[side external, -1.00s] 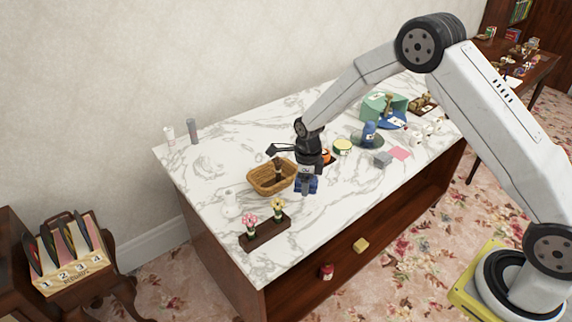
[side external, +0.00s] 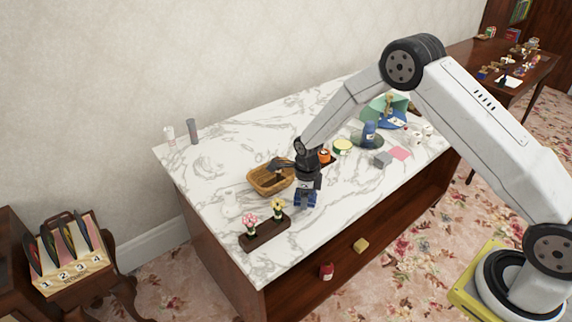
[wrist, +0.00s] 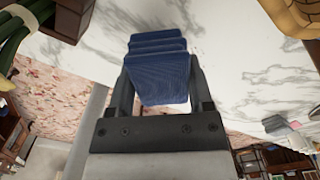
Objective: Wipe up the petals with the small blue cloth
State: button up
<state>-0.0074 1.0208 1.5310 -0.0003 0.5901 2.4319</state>
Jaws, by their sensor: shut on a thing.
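My gripper (side external: 307,190) is over the front part of the marble-topped table, to the right of the flower holder. It is shut on the small blue cloth (wrist: 160,62), which looks folded in layers between the fingers in the wrist view. The cloth also shows below my gripper in the side view (side external: 304,203). I cannot tell whether it touches the marble. No loose petals can be made out on the marble.
A dark holder (side external: 264,234) with pink and yellow flowers stands left of the cloth. A wicker basket (side external: 262,187) is behind it. A grey block (side external: 381,159) and a pink square (side external: 399,153) lie to the right. The table's front edge is close.

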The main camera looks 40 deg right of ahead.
aim_at(324, 197)
jog(key=shift+f, duration=1.55)
jog(key=shift+d+r, duration=0.25)
jog(key=shift+d, duration=0.3)
jog(key=shift+d+f, duration=0.2)
jog(key=shift+d, duration=0.1)
jog(key=shift+d+r, duration=0.1)
jog(key=shift+d, duration=2.95)
jog(key=shift+a, duration=3.75)
jog(key=shift+a+r, duration=0.15)
jog(key=shift+a, duration=0.05)
jog(key=shift+r, duration=3.85)
jog(key=shift+d, duration=0.15)
